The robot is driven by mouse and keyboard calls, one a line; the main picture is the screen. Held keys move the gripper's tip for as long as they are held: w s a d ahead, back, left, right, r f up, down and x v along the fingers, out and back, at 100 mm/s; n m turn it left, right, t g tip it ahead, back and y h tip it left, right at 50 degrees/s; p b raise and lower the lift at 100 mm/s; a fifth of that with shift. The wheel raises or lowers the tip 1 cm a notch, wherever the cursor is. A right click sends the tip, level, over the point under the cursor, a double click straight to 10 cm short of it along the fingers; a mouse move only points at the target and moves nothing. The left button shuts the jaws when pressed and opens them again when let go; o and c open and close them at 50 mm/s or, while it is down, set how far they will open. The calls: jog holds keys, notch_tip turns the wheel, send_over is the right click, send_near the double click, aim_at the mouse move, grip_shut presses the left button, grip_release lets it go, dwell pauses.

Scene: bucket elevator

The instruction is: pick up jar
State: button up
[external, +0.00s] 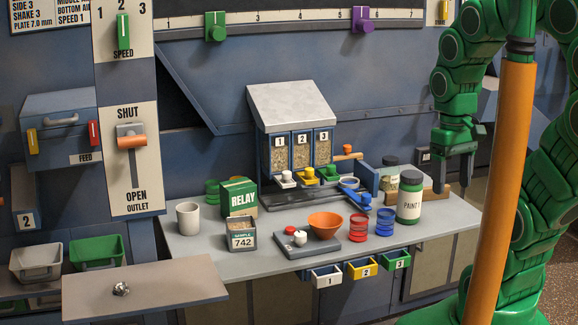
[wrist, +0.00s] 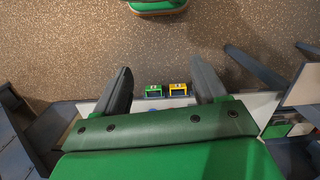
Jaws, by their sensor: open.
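Two jars stand at the right end of the grey worktop in the external view.
Red and blue ringed items (external: 385,223), an orange bowl on a scale (external: 325,225) and a green RELAY box (external: 238,198) share the worktop. A three-bin dispenser (external: 295,110) stands behind. Numbered drawers (external: 362,268) project at the front. An orange post (external: 500,190) stands in the foreground.

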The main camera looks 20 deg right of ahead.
jog(key=w+a+r+n+y, duration=0.1)
jog(key=w+a+n+y, duration=0.2)
jog(key=w, duration=0.7)
jog(key=w+a+r+n+y, duration=0.25)
jog(key=w+a, duration=0.25)
jog(key=w, duration=0.4)
jog(key=w+y, duration=0.3)
jog(key=w, duration=0.8)
jog(key=n+t+y, duration=0.3)
jog(key=t, duration=0.4)
send_over(386, 161)
jog(key=s+a, duration=0.3)
jog(key=a, duration=0.1)
notch_tip(386, 161, down, 16)
jog(key=d+f+t, duration=0.1)
jog(key=d+f, duration=0.1)
jog(key=d, duration=0.1)
jog(key=d+f, duration=0.2)
jog(key=d, duration=0.2)
jog(key=w+d+f+t+h, duration=0.1)
jog(key=d+f, duration=0.2)
jog(key=shift+d+n+t, duration=0.25)
jog(key=shift+d+t, duration=0.05)
jog(key=shift+d, duration=0.1)
jog(key=shift+x, duration=3.9)
jog(key=shift+s+f, duration=0.1)
jog(key=c, duration=1)
